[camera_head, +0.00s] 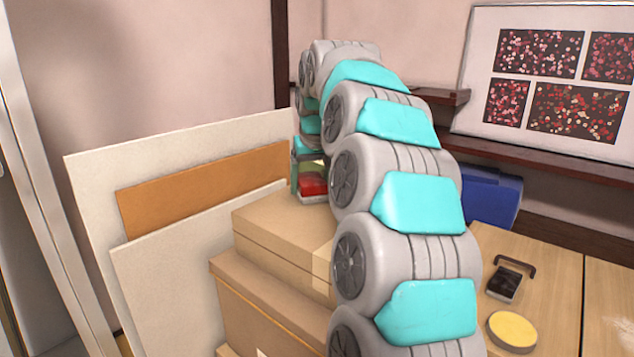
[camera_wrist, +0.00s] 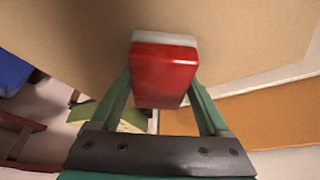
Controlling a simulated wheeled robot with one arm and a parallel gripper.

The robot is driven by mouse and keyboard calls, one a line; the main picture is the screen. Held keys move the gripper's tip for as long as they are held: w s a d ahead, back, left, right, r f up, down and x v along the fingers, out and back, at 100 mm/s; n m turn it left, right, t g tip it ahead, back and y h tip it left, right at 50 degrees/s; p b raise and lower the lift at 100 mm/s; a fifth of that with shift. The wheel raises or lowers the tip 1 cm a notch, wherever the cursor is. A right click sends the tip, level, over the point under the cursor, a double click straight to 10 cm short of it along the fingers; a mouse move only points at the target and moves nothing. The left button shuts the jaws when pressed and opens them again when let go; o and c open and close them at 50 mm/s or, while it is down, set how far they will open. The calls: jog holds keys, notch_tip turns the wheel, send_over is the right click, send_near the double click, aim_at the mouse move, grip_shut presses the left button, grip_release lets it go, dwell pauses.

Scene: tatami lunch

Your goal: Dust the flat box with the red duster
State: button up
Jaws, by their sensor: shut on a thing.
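The red duster (camera_head: 313,187) has a red body and a pale pad along its bottom edge. It is at the far end of the top cardboard box, low over or on it; I cannot tell if they touch. In the wrist view the red duster (camera_wrist: 165,78) is between the two green fingers of my gripper (camera_wrist: 163,90), which is shut on it. My gripper (camera_head: 308,165) is partly hidden by my arm in the head view. The flat box (camera_head: 285,228) is tan and lies on a larger cardboard box; my arm hides its right part. Its tan top appears to fill the wrist background (camera_wrist: 235,35).
Pale and orange boards (camera_head: 200,190) lean at the left, close to the boxes. A wooden table (camera_head: 550,265) at the right holds a yellow round object (camera_head: 512,330) and a dark handled object (camera_head: 506,284). A blue object (camera_head: 490,195) stands behind, under a dark shelf (camera_head: 560,150).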

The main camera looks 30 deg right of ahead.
jog(key=shift+w+a, duration=0.3)
jog(key=shift+w, duration=0.55)
jog(key=shift+r, duration=0.15)
jog(key=shift+r+p, duration=0.6)
jog(key=shift+r, duration=2.3)
jog(key=shift+r, duration=0.1)
